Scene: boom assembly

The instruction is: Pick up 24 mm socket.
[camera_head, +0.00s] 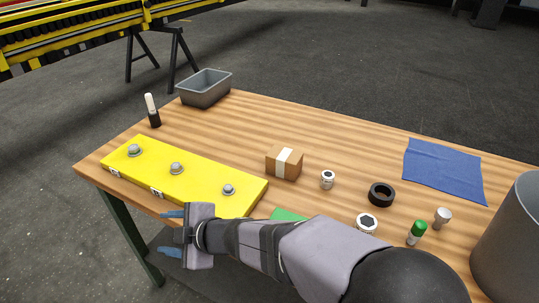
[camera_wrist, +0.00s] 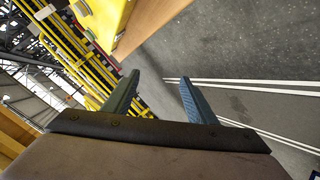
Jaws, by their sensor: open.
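Silver sockets stand on the wooden table: a small one (camera_head: 327,180) right of the box and a larger one (camera_head: 367,223) nearer the front, partly hidden by my arm. A plain silver cylinder (camera_head: 442,217) stands further right. No size marking is readable, so I cannot tell which is the 24 mm socket. A yellow board (camera_head: 205,187) carries three grey bolt-like pieces and small labels. My gripper (camera_head: 171,232) is open and empty, off the table's front edge near the board. In the wrist view its blue fingers (camera_wrist: 160,95) are apart with only floor between them.
A cardboard box (camera_head: 284,163), black ring (camera_head: 381,194), green-capped bottle (camera_head: 417,233), blue cloth (camera_head: 443,168) and grey bin (camera_head: 510,240) are on the table. A grey tray (camera_head: 205,88) and a black-and-white marker-like item (camera_head: 152,111) are at the back left. The table's back middle is clear.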

